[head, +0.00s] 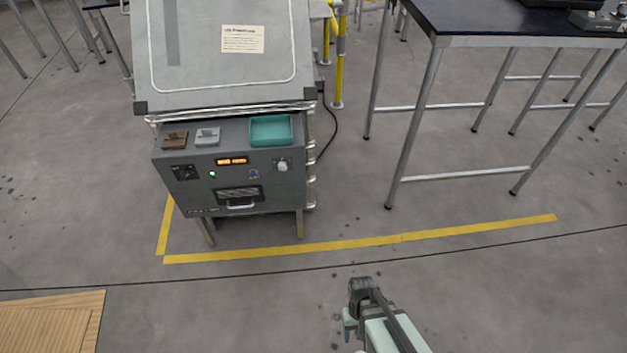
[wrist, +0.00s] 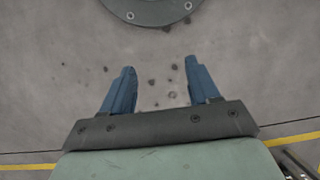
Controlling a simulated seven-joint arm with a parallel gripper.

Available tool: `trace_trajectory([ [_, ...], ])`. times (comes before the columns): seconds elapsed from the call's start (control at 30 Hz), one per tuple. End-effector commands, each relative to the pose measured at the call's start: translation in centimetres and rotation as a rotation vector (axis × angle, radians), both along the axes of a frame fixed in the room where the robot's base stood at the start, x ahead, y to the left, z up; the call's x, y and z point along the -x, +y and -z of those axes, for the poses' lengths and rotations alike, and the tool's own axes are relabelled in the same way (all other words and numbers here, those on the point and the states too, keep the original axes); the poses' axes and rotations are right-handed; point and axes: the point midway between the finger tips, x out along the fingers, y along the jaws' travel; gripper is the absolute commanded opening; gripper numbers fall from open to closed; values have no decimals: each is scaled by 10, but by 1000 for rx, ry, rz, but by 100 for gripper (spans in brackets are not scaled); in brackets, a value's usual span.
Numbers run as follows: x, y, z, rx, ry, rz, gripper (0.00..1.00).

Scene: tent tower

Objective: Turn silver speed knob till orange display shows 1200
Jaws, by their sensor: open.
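The silver speed knob (head: 282,165) is on the right of the front panel of a grey machine (head: 228,187) in the head view. The orange display (head: 232,161) is lit on the same panel, left of the knob; its digits are too small to read. My gripper shows in the wrist view (wrist: 160,90) with its two blue fingers spread apart and nothing between them. In the head view my arm is at the bottom centre, in front of and well apart from the machine. The wrist view shows only floor beneath the fingers, not the knob.
On the machine's ledge are a brown block (head: 174,140), a grey block (head: 207,136) and a teal tray (head: 271,130). A drawer handle (head: 240,205) sits low on the panel. A black-topped table (head: 480,18) stands right. Yellow tape (head: 350,244) marks the floor. Open floor separates my arm and the machine.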

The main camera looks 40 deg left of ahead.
Motion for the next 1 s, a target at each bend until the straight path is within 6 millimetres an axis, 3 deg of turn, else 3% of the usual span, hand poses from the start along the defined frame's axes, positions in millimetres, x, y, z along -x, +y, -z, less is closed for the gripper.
trace_trajectory([
  [0.37, 21, 149, 5, -269, -107, -154, 61],
  [0.6, 29, 278, -8, -607, -243, -188, 61],
  [0.8, -1, 356, -34, -876, -412, -131, 61],
  [1.0, -45, 404, -68, -1103, -635, -51, 61],
])
